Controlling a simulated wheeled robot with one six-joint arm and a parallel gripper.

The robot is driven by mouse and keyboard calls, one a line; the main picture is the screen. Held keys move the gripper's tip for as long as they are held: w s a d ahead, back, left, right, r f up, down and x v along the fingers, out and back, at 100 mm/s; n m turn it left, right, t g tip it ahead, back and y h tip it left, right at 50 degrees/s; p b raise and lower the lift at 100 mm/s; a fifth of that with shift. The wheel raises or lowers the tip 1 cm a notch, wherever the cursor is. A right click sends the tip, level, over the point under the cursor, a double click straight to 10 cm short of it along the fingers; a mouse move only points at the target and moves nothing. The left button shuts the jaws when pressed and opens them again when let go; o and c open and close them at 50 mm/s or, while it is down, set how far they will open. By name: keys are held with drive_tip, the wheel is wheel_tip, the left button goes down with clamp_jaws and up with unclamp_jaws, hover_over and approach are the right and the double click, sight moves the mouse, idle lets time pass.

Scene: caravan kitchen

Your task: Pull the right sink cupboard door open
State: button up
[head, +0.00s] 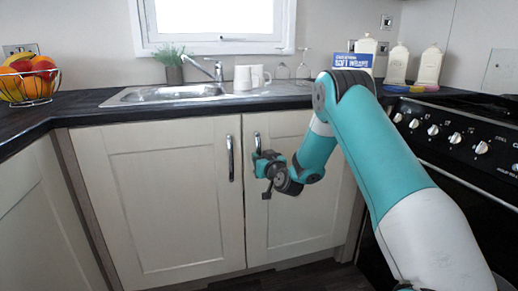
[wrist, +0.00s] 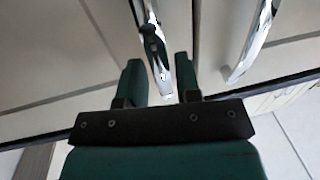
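The right sink cupboard door (head: 290,232) is cream with a recessed panel and looks closed, flush with the left door. Its chrome bar handle (head: 257,142) stands upright near its left edge. My gripper (head: 265,168) is at this handle in the head view and hides its lower part. In the wrist view my gripper (wrist: 159,62) is open, with one green finger on each side of the handle (wrist: 152,38). Gaps show between the handle and both fingers, so they do not look clamped on it.
The left door (head: 155,205) is closed, and its chrome handle (head: 230,158) is close beside my gripper; it also shows in the wrist view (wrist: 254,40). The worktop (head: 75,107) with the sink (head: 170,93) is above. A black oven (head: 450,185) stands at the right.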

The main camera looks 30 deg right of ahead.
drive_tip(key=shift+w+d, duration=0.15)
drive_tip(key=shift+w, duration=0.8)
drive_tip(key=shift+c, duration=0.2)
clamp_jaws()
drive_tip(key=shift+s+f, duration=0.1)
